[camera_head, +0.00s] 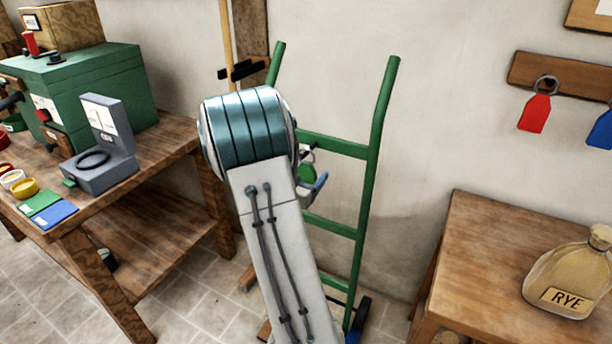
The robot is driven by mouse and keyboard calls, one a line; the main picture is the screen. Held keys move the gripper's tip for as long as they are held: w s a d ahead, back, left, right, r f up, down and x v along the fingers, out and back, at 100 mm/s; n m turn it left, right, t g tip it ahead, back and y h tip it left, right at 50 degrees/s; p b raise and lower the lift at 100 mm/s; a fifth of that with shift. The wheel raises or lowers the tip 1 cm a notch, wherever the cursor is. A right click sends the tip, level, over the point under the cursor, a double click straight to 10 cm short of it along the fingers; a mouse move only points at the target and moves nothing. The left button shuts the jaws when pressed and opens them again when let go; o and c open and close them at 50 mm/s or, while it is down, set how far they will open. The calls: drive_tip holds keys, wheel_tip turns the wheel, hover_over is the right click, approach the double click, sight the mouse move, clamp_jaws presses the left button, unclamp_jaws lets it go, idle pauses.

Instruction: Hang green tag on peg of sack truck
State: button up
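The green sack truck (373,140) stands upright against the wall, partly covered by my arm. A small green piece that looks like the green tag (307,173) shows just right of my arm, in front of the truck's frame between two crossbars. A dark ring-like shape is just above it. Part of my gripper (314,183) shows beside the green piece, with a pale body and a blue edge. My arm hides most of the gripper, so its fingers and their hold on the tag are unclear. I cannot make out the truck's peg.
A wall rack (560,75) at right holds a red tag (535,113) and a blue tag (601,130). A rye sack (570,280) sits on the right table (470,240). The left workbench (165,150) carries a green box (95,85), a grey device (105,150) and coloured cards.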

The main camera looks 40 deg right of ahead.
drive_tip(key=shift+a, duration=0.15)
drive_tip(key=v, duration=1.3)
drive_tip(key=shift+s+a, duration=0.2)
drive_tip(key=shift+a, duration=0.1)
drive_tip(key=w+a+r+n+t+y+p, duration=0.2)
drive_tip(key=a+r+n+y+p, duration=0.2)
drive_tip(key=a+y, duration=0.35)
drive_tip(key=w+a+r+n+t+y+p, duration=0.25)
drive_tip(key=a+r+y+p, duration=0.2)
drive_tip(key=a+y, duration=0.3)
drive_tip(key=s+a+r+n+g+p, duration=0.2)
drive_tip(key=s+r+n+g, duration=0.1)
drive_tip(key=s, duration=0.6)
drive_tip(key=s+a+r+n+g+y+p, duration=0.1)
drive_tip(key=s+a+r+n+g+p, duration=0.1)
drive_tip(key=s, duration=0.8)
wheel_tip(320, 180, up, 4)
drive_tip(key=n+g+p, duration=0.1)
drive_tip(key=n+g, duration=0.1)
drive_tip(key=g, duration=0.1)
drive_tip(key=shift+s+f+y, duration=0.2)
drive_tip(key=shift+y, duration=0.1)
